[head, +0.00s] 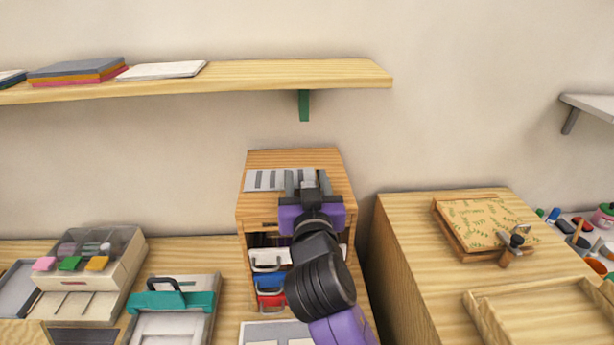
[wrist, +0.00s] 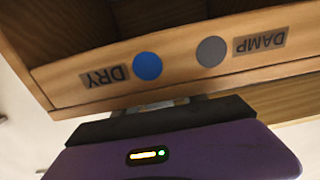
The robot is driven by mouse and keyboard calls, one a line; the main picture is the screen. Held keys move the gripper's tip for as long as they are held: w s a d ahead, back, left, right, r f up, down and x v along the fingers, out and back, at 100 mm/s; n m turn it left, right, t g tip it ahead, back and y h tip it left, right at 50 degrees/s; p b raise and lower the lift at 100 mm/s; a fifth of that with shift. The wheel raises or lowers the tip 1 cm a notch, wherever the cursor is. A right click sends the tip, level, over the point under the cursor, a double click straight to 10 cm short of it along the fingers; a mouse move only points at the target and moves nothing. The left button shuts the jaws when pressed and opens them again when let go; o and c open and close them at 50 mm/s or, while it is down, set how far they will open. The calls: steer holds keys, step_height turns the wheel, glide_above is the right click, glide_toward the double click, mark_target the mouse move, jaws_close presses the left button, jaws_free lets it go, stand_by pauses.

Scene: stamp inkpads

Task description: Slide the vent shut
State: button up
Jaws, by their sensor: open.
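The vent (head: 264,180) is a light grey slotted plate with dark bars on top of a wooden cabinet (head: 290,158). My gripper (head: 306,180) is over the right part of the vent in the head view, its two dark fingers apart and nothing visible between them. The gripper hides part of the vent, and I cannot tell if it touches. In the wrist view, my purple gripper body is in front of a wooden edge (wrist: 190,80) with upside-down DRY and DAMP labels, a blue dot (wrist: 147,66) and a grey dot (wrist: 211,51). The vent's slider is not clear.
The cabinet's open front holds white, blue (head: 268,281) and red items. A wooden shelf (head: 340,74) is on the wall above. A teal-edged tray (head: 205,300) and a box of inkpads (head: 120,275) are at left. A wooden block (head: 400,230) with a patterned board stands at right.

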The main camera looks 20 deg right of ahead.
steer(key=shift+w+d, duration=0.1)
steer(key=shift+w, duration=0.15)
jaws_close()
stand_by(1.4)
